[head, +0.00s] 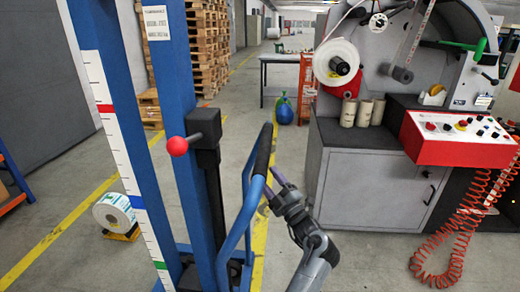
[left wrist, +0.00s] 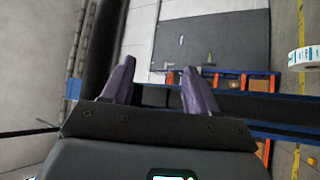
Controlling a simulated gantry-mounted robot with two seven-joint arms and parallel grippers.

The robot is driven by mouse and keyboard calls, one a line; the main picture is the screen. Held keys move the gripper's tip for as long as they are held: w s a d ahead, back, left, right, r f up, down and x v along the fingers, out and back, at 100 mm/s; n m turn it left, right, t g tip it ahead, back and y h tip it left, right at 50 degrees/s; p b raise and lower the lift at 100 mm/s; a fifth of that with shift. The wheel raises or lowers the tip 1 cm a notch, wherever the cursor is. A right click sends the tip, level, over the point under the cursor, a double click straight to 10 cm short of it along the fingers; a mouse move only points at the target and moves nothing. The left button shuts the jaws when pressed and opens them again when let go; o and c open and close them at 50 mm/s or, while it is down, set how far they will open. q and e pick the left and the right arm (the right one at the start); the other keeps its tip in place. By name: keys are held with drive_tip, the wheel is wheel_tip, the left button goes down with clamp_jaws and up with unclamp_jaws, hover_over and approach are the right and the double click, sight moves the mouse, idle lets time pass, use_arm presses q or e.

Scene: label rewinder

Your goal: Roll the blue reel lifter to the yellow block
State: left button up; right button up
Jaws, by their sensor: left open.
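The blue reel lifter (head: 181,100) stands upright close in front of me in the head view. It has blue posts, a red ball knob (head: 177,146) and a blue loop handle with a black grip (head: 263,150). The yellow block (head: 122,235) lies on the floor to the left, at the foot of a white label reel (head: 114,211). My left gripper (head: 272,186), with purple fingers, is open just right of the handle. In the left wrist view its fingers (left wrist: 158,85) are apart, with a dark bar beside the left finger; contact is unclear. My right gripper is out of view.
The rewinder machine (head: 365,165) with its red control panel (head: 460,138) and coiled red hose (head: 465,225) stands to the right. Stacked pallets (head: 205,45) are behind the lifter. A yellow floor line (head: 60,232) runs by the reel. The floor between lifter and reel looks clear.

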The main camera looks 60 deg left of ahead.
use_arm(q)
drive_tip(key=d+r+n+g, duration=0.6)
drive_tip(key=d+r+g, duration=0.1)
drive_tip(key=r+g, duration=0.15)
drive_tip(key=shift+g+h, duration=0.25)
drive_tip(key=shift+h, duration=0.15)
drive_tip(key=x, duration=0.9)
drive_tip(key=shift+a+f+p, duration=0.1)
drive_tip(key=shift+a+p, duration=0.2)
drive_tip(key=shift+a, duration=0.15)
clamp_jaws()
